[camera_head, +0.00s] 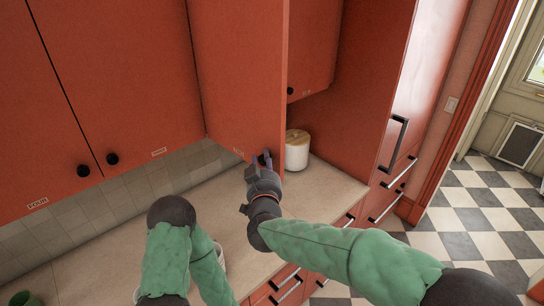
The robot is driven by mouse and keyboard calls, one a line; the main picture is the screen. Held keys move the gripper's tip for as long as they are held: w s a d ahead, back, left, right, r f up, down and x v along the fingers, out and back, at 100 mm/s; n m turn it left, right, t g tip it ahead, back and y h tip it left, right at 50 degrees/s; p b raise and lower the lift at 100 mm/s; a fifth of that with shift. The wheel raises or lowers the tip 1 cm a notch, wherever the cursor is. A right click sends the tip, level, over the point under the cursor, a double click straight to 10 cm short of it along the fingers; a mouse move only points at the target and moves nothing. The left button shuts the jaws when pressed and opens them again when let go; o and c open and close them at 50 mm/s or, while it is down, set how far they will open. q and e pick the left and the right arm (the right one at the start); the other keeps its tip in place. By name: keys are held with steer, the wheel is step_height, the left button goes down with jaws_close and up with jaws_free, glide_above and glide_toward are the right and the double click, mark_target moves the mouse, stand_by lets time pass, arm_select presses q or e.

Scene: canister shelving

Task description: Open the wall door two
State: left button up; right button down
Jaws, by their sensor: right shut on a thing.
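Wall door two (238,75) is a red cupboard door with a small label near its lower left corner. It stands swung out from the cupboard row, with its free right edge towards me. My right gripper (262,160) is at the lower right corner of this door, shut on its dark knob, which the fingers mostly hide. The inside of the cupboard behind the door is hidden. My left arm shows at the bottom, but its gripper is not in view.
Closed doors three (150,70) and four (45,110) are at the left; another red door (312,45) is at the right. A white canister (296,154) with a wooden lid stands on the pale counter (110,240). A tall red cabinet (365,90) stands right.

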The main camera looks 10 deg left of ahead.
steer(key=shift+a+r, duration=0.15)
steer(key=c, duration=1.1)
jaws_free()
steer(key=shift+o, duration=0.7)
steer(key=shift+w+a, duration=0.15)
steer(key=shift+a, duration=0.2)
steer(key=shift+s+d, duration=0.2)
steer(key=shift+d, duration=0.1)
steer(key=v, duration=1.1)
steer(key=shift+s, duration=0.3)
steer(key=shift+f, duration=0.2)
